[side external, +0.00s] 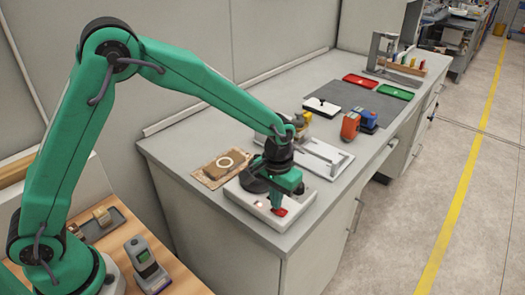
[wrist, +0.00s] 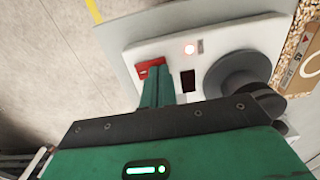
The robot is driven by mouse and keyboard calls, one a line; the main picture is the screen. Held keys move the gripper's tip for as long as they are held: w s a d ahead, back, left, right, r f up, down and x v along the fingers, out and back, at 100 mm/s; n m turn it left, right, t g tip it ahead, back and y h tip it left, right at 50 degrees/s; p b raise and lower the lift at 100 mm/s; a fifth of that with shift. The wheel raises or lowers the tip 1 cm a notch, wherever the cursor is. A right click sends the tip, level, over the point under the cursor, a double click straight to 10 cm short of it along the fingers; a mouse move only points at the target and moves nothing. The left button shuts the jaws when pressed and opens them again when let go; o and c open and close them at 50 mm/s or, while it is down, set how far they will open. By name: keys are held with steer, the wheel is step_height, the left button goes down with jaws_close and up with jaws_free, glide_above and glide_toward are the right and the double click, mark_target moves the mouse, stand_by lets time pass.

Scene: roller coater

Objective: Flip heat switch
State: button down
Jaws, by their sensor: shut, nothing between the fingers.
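A white control box (side external: 242,200) sits at the near end of the grey bench; its top also shows in the wrist view (wrist: 140,46). A red switch (wrist: 148,66) is near one edge of the box, and it shows in the side view (side external: 281,212) just below my gripper (side external: 279,203). In the wrist view my gripper (wrist: 158,70) is shut and empty, its fingertips at the red switch and partly covering it. I cannot tell whether they touch it.
A large dark round knob (wrist: 236,76) stands on the box, close to my gripper. A brown board with a white ring (side external: 226,161) lies behind the box.

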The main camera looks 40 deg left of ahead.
step_height(320, 180, up, 6)
steer(key=shift+r, duration=0.2)
stand_by(0.8)
steer(key=s+a+r+t, duration=0.3)
steer(key=s+a+r, duration=0.65)
steer(key=r, duration=0.25)
steer(key=s+a+t, duration=0.1)
steer(key=s+a, duration=0.2)
steer(key=s, duration=0.3)
steer(key=s+a+r+t, duration=0.1)
steer(key=s+a, duration=0.2)
steer(key=s, duration=0.3)
steer(key=shift+s+a+r+t, duration=0.25)
steer(key=shift+s+a+t, duration=0.05)
steer(key=shift+a, duration=0.1)
stand_by(0.6)
